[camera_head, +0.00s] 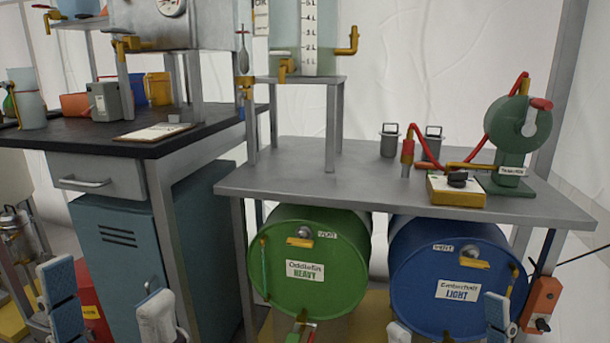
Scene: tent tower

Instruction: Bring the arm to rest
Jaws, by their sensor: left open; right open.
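My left gripper (106,288) shows at the lower left with its two padded fingers apart and nothing between them. It is in front of the teal cabinet (120,245) and a red container (92,308). My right gripper (447,316) shows at the lower right, its fingers apart and empty, in front of the blue drum labelled LIGHT (425,262). Only the finger ends of the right gripper show; the rest of it is below the picture. Neither gripper visibly holds anything.
A grey metal table (290,180) stands above the green drum labelled HEAVY (345,268) and the blue drum. It carries a graduated tank (290,35) on a stand, a green hand pump (512,140) and a yellow box (455,191). A dark-topped bench (95,138) is at left.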

